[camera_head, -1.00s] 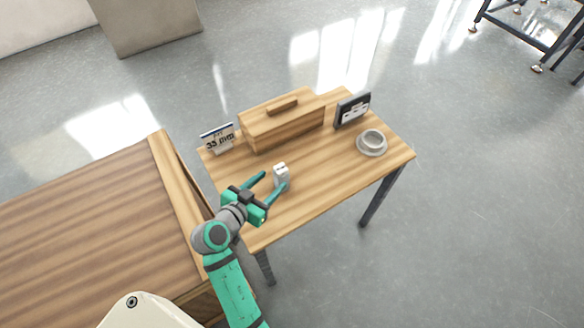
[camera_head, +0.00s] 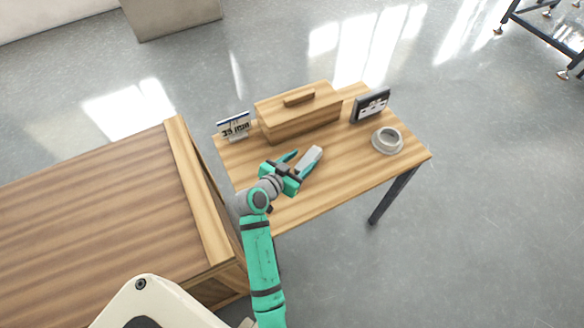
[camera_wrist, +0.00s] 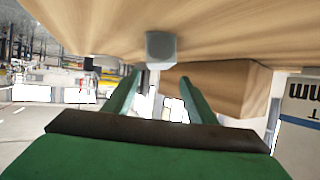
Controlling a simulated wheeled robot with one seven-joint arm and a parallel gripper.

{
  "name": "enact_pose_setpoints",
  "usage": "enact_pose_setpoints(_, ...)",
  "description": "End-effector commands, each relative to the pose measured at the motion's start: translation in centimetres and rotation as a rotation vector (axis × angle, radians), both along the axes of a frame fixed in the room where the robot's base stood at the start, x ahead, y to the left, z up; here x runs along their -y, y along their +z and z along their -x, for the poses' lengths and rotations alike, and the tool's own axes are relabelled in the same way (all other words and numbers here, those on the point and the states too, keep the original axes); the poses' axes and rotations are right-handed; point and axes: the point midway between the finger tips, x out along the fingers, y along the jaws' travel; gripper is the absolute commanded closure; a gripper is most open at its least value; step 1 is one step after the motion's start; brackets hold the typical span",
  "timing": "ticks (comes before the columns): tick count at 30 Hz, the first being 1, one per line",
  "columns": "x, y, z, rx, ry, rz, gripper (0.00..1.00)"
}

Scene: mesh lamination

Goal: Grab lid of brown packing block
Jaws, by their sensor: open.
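The brown packing block (camera_head: 305,126) is a wooden box at the back of the small table. Its lid (camera_head: 277,107) lies on top with a bar handle (camera_head: 299,98). In the wrist view, which appears upside down, the box (camera_wrist: 225,86) shows beyond the right finger. My gripper (camera_head: 304,155) is open, in front of the box and apart from it, with its fingers pointing towards the back of the table. A pale grey block (camera_head: 312,157) shows at the right finger; the wrist view shows a grey block (camera_wrist: 160,47) ahead between the fingers. Contact is unclear.
A small sign (camera_head: 234,126) stands left of the box. A dark-framed card (camera_head: 371,105) stands to its right, and a grey round dish (camera_head: 387,140) sits near the right edge. A larger wooden table (camera_head: 100,210) is at left. The small table's front right is clear.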

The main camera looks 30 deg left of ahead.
Motion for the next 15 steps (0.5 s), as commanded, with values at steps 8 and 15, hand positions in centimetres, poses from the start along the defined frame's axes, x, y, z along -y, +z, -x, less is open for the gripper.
enact_pose_setpoints(8,0.12,0.04,-0.02,0.001,-0.002,0.000,0.80)
enact_pose_setpoints(15,0.19,0.05,-0.05,0.001,-0.004,-0.001,1.00)
